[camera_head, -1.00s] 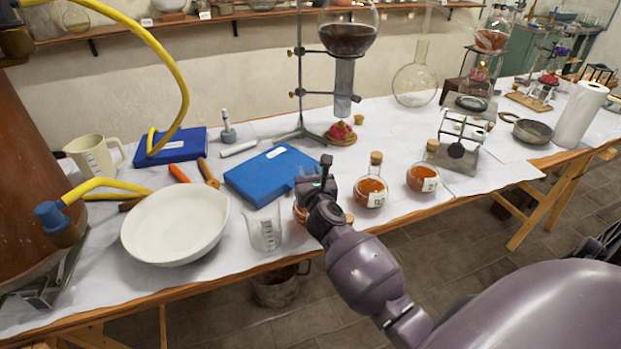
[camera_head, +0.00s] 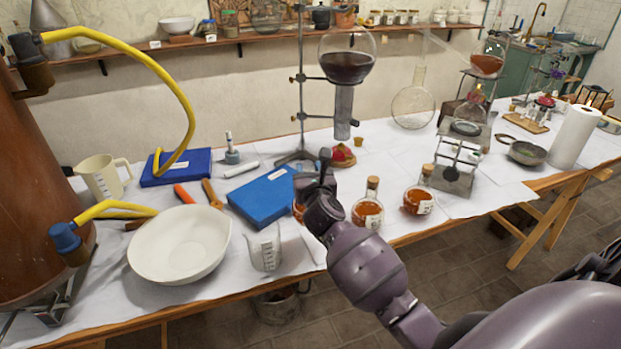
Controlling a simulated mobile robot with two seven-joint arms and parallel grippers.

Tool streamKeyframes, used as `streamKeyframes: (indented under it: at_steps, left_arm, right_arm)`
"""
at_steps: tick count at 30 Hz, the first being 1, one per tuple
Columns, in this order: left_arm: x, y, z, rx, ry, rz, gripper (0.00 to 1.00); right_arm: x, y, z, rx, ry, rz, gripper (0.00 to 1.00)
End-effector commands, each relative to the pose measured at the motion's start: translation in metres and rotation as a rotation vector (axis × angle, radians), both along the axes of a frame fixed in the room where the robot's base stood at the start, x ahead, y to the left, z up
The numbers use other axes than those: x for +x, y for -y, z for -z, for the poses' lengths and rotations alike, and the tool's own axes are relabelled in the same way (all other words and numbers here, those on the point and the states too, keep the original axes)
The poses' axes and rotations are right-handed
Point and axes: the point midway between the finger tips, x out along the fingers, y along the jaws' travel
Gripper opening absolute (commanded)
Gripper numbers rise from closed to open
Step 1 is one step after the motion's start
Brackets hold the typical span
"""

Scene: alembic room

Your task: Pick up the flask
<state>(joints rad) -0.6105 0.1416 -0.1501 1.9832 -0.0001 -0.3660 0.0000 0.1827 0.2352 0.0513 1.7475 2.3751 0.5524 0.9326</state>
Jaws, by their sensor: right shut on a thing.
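My right gripper (camera_head: 314,186) is over the front of the table, just right of the blue box. It is shut on a flask of orange liquid (camera_head: 298,209), which is mostly hidden behind the gripper and wrist; only an orange edge shows at the left. Two similar round flasks with orange liquid, corks and pale labels stand to the right: a nearer one (camera_head: 367,212) and a farther one (camera_head: 418,200). Whether the held flask is clear of the table is hard to see. My left gripper is not in view.
A glass beaker (camera_head: 264,250) and a white bowl (camera_head: 180,252) stand left of the gripper, near the table's front edge. A blue box (camera_head: 262,197) lies behind. A metal stand (camera_head: 302,95) holds a large dark-filled globe (camera_head: 346,67).

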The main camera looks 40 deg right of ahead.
Motion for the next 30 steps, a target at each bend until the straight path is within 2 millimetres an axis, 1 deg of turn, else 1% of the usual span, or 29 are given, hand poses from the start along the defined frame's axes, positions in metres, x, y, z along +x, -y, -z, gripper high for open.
streamKeyframes:
  at_steps: [1,12,24,30]
  left_arm:
    - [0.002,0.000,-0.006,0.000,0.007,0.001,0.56]
    - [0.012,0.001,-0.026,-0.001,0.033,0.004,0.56]
    - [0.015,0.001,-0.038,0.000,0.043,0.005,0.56]
    - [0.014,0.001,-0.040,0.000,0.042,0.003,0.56]
  right_arm:
    - [0.001,0.000,-0.011,-0.002,0.008,-0.001,0.00]
    - [0.001,0.000,-0.048,-0.003,0.007,-0.001,0.00]
    - [0.000,0.000,-0.084,-0.002,0.007,-0.001,0.00]
    - [0.001,0.000,-0.097,-0.002,0.005,-0.001,0.00]
